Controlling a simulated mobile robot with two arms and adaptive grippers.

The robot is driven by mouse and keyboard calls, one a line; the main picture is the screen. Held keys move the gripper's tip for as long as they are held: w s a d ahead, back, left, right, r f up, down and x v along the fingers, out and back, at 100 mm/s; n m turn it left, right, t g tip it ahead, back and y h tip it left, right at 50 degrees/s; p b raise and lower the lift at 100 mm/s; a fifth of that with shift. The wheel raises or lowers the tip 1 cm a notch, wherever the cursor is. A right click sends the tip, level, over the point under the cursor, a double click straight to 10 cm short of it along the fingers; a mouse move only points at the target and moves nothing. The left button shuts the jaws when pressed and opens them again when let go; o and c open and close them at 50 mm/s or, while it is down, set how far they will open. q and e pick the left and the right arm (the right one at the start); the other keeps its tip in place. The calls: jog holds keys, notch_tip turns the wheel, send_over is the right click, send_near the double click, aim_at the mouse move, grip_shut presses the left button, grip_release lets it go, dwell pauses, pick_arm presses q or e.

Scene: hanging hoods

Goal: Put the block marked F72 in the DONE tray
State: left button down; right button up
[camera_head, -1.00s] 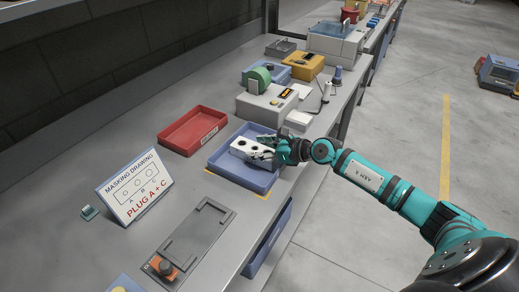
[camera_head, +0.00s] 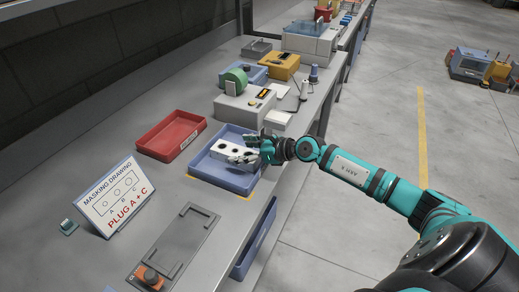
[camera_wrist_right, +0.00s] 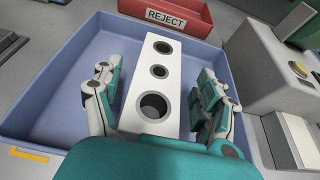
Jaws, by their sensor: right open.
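A white block (camera_head: 227,150) with three round holes in its top lies in a blue tray (camera_head: 217,180) on the bench. No F72 mark is readable on it, and no label shows on the blue tray. My right gripper (camera_head: 246,151) is at the block's right end, low over the tray. In the right wrist view its fingers stand open on both sides of the block (camera_wrist_right: 165,92), with a gap on each side. The block's near end is hidden behind my gripper there. My left gripper is in neither view.
A red tray marked REJECT (camera_head: 171,152) stands behind the blue tray. A masking drawing sign (camera_head: 114,197) and a grey fixture plate (camera_head: 176,245) are nearer. A grey machine with a green roll (camera_head: 245,105) stands beyond. The bench's right edge is close to the blue tray.

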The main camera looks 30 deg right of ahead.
jog(key=b+v, duration=0.1)
jog(key=v, duration=0.8)
jog(key=shift+s+f, duration=0.1)
jog(key=shift+f, duration=0.05)
jog(key=shift+v, duration=0.85)
jog(key=shift+s, duration=0.1)
